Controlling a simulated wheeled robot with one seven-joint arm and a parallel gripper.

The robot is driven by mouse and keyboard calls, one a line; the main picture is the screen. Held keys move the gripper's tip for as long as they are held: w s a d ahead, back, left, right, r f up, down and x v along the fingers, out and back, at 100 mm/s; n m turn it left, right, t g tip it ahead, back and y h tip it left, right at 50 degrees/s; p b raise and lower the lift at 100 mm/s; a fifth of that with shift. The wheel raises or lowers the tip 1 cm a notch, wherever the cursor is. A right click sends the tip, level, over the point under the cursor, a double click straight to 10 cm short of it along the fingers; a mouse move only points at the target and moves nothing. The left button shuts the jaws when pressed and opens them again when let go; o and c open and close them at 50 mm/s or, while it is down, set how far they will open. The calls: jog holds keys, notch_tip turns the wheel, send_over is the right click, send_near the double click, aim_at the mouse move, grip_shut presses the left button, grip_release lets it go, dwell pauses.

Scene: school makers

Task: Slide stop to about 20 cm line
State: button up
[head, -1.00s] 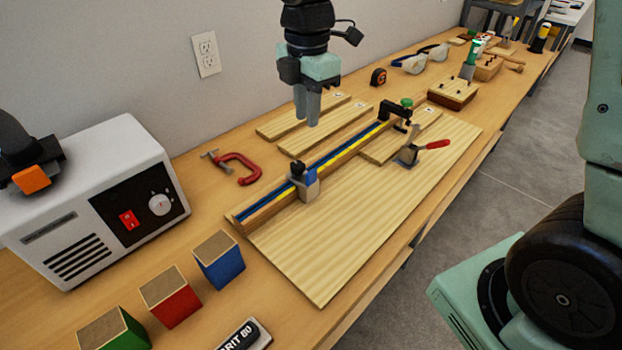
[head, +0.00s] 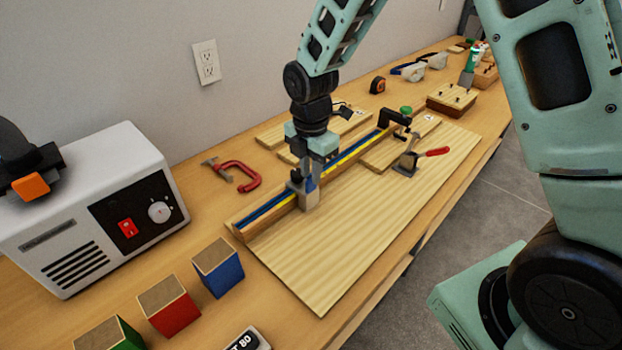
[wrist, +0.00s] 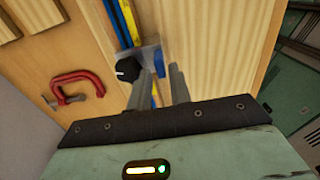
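The stop (wrist: 149,59) is a grey-blue block with a black knob (wrist: 127,69), sitting on the wooden fence. A blue and yellow scale strip (head: 265,213) runs along the fence. The scale markings are too small to read, so the 20 cm line cannot be picked out. My gripper (head: 310,198) is lowered at the stop and partly hides it in the head view. In the wrist view my gripper's two fingers (wrist: 163,88) are apart, with a narrow gap, just at the stop's lower edge. Whether they touch it is unclear.
A pine base board (head: 340,250) lies beside the fence. A black clamp (head: 393,117) and a red-handled toggle clamp (head: 408,160) stand toward the far end. A red C-clamp (head: 240,176) lies left of the fence. Coloured blocks (head: 219,270) stand near the front.

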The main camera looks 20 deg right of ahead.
jog(key=shift+f, duration=1.65)
grip_shut()
jog(key=shift+d, duration=0.1)
jog(key=w+d+p, duration=0.1)
jog(key=w+d, duration=0.1)
jog(key=d, duration=0.3)
jog(key=w+d+p, duration=0.1)
jog(key=w+d, duration=0.1)
jog(key=d, duration=0.2)
jog(key=w+d+p, duration=0.2)
jog(key=d, duration=0.3)
jog(key=shift+d, duration=0.3)
grip_release()
